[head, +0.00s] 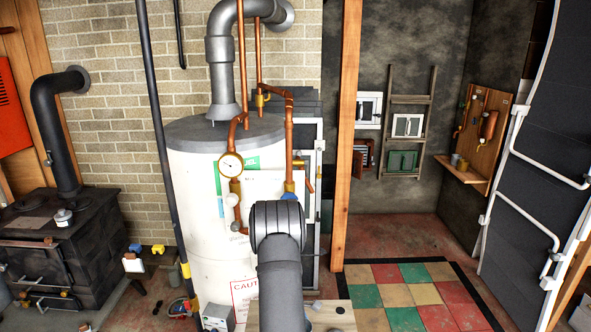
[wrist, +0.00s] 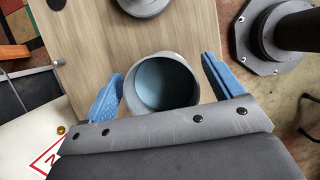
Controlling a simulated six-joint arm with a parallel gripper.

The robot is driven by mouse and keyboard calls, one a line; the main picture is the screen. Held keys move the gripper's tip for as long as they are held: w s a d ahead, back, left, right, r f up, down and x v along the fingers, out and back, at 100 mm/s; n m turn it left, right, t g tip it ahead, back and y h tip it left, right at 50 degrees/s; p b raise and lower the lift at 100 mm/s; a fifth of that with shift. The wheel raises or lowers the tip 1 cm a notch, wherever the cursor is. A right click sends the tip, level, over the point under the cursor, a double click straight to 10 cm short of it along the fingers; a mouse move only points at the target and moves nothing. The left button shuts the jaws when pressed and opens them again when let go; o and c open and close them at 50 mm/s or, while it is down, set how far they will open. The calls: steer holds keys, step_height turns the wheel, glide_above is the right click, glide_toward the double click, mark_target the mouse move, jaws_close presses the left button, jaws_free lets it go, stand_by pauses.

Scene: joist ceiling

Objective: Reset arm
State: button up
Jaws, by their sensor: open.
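My gripper (wrist: 164,70) is open in the wrist view, its two blue fingers spread apart. A round grey cup-like thing (wrist: 190,66) with a bluish hollow shows between the fingers; I cannot tell whether either finger touches it. Below them is a pale wooden board (wrist: 85,45). In the head view my grey arm rises at the bottom centre, before the white water heater, and I do not make out the gripper there. The board (head: 345,318) shows at the bottom edge.
Another round grey thing (wrist: 143,6) is at the wrist view's top edge. The white water heater (head: 200,195) has copper pipes and a gauge (head: 231,165). A black stove (head: 65,240) stands left. A checkered floor patch (head: 400,290) lies open at right.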

steer(key=shift+w+a+f, duration=0.1)
steer(key=shift+a, duration=0.1)
steer(key=v, duration=1.1)
steer(key=x, duration=1.2)
step_height(320, 180, up, 4)
steer(key=s+d+r, duration=0.6)
steer(key=d+r, duration=0.1)
steer(key=d, duration=0.2)
steer(key=w+a+n+t+y, duration=0.1)
steer(key=w+a+n+t, duration=0.2)
steer(key=w+a+n, duration=0.75)
steer(key=w+a+f+m, duration=0.1)
steer(key=w+a+f, duration=0.4)
steer(key=a, duration=0.3)
steer(key=shift+w, duration=0.2)
steer(key=shift+a+m, duration=0.1)
steer(key=shift+m, duration=0.15)
